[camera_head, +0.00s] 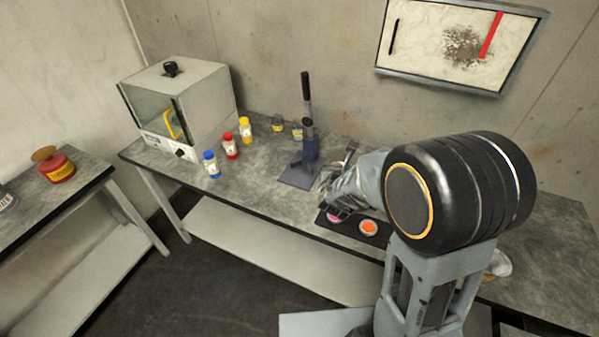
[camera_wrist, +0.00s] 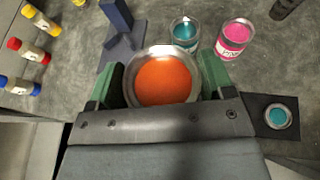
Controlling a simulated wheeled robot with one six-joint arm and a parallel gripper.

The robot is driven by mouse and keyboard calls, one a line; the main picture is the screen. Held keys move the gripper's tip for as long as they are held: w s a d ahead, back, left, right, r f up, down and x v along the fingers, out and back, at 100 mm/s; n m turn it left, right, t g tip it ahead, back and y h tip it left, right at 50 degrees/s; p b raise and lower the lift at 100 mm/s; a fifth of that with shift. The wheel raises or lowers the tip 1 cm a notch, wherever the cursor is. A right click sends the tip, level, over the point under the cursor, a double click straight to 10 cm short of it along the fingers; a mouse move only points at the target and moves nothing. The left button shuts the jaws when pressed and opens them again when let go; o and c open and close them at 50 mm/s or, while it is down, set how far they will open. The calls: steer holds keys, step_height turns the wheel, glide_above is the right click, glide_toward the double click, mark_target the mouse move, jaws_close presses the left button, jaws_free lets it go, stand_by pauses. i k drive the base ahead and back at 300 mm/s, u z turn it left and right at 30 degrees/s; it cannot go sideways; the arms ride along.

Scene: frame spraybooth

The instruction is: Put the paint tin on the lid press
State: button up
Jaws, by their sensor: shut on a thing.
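In the wrist view my gripper (camera_wrist: 160,88) is shut on an open-topped paint tin with orange contents (camera_wrist: 164,82), its green-padded fingers at either side. The held tin looks upright and nearer the camera than the other tins; its height above the bench is unclear. In the head view my gripper (camera_head: 335,198) is partly hidden by my arm, just right of the lid press (camera_head: 309,150). The press has a dark blue base plate, a column and a raised black handle. In the wrist view the press (camera_wrist: 117,14) is beyond the held tin, to the left.
A dark mat (camera_head: 349,231) at the bench's front edge bears an orange-topped tin (camera_head: 368,228). The wrist view shows a teal tin (camera_wrist: 185,33) and a pink tin (camera_wrist: 234,40) beyond mine.

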mark_target(294, 176)
steer(key=u, duration=2.2)
steer(key=i, duration=1.05)
steer(key=z, duration=1.25)
steer(key=i, duration=0.5)
steer(key=z, duration=0.1)
